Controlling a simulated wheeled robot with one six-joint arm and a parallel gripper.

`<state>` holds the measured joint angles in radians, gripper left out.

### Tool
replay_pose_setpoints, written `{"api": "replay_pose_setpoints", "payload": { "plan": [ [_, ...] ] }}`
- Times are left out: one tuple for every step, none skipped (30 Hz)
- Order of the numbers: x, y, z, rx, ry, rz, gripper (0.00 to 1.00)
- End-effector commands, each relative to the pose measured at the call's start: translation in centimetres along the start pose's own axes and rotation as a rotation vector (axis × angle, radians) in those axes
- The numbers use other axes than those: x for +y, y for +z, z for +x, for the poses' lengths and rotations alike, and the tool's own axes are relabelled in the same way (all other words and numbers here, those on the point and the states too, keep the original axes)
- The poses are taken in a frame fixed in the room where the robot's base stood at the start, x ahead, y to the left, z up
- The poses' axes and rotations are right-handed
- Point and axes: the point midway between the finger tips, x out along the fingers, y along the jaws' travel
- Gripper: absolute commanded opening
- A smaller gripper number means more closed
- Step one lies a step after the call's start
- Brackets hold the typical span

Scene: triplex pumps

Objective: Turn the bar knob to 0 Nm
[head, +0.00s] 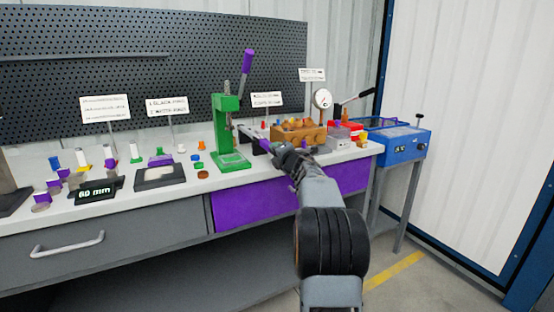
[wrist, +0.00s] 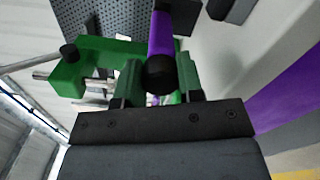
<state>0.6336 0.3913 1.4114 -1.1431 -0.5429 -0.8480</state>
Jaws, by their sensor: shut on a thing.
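My gripper (head: 280,148) reaches over the bench edge to the right of the green press (head: 229,130). In the wrist view a purple bar with a round black end, which looks like the bar knob (wrist: 160,72), lies between the two fingers of my gripper (wrist: 162,88). The fingers are shut on it. In the head view a short purple bar (head: 264,144) shows just beyond my gripper, and the knob end is hidden there. No Nm scale can be read in either view.
A brown block (head: 298,134) with parts on top stands just right of my gripper, with a round dial gauge (head: 322,99) behind it. A blue machine (head: 403,146) stands at the right. In the wrist view a green body (wrist: 70,75) with a black knob is close at the left.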

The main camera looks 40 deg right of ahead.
Motion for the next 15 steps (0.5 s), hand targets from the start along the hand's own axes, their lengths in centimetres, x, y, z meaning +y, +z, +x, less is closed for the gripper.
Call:
{"api": "replay_pose_setpoints", "payload": {
  "plan": [
    [-0.31,-0.15,-0.01,0.000,0.002,-0.044,0.11],
    [-0.31,-0.16,-0.01,0.000,0.002,-0.073,0.11],
    [-0.28,-0.15,0.00,0.000,0.002,-0.110,0.11],
    [-0.27,-0.14,0.00,0.000,0.003,-0.139,0.11],
    [-0.27,-0.15,0.00,0.000,0.003,-0.167,0.11],
    [-0.27,-0.15,0.00,0.000,0.003,-0.205,0.11],
    [-0.27,-0.15,0.00,0.000,0.003,-0.234,0.11],
    [-0.27,-0.15,0.00,0.000,0.003,-0.262,0.11],
    [-0.23,-0.15,0.01,0.000,0.003,-0.300,0.11],
    [-0.22,-0.15,0.01,-0.001,0.004,-0.329,0.11],
    [-0.23,-0.16,0.01,0.000,0.004,-0.357,0.11],
    [-0.23,-0.17,0.01,0.000,0.004,-0.395,0.11],
    [-0.21,-0.17,0.01,0.000,0.005,-0.423,0.11],
    [-0.19,-0.17,0.01,0.000,0.005,-0.451,0.11],
    [-0.16,-0.17,0.01,0.000,0.005,-0.489,0.11]
  ]
}}
